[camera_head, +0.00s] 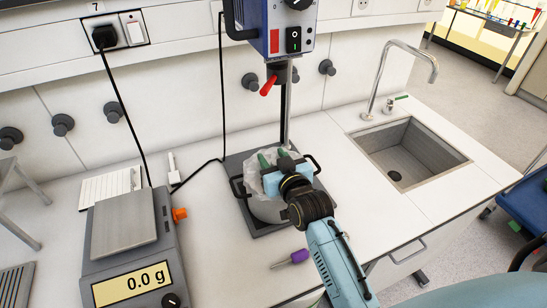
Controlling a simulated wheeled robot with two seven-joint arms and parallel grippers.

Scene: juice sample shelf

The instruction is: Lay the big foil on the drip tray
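A crumpled, translucent whitish sheet (251,183), which looks like the big foil, lies in or over a round metal pot (268,212). My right gripper (273,157) reaches over the pot from the lower right. Its two green fingertips stand apart over the foil, with no object clearly seen between them. Whether they touch the foil is hidden by the gripper body. A dark grooved tray (14,287), possibly the drip tray, is cut off at the lower left edge. My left gripper is not in view.
The pot has dark side handles and stands on a dark base plate (236,164) under a blue stirrer unit (278,28). A scale (132,290) reading 0.0 g stands left. A purple-handled tool (298,257) lies in front. A sink (410,154) is at right.

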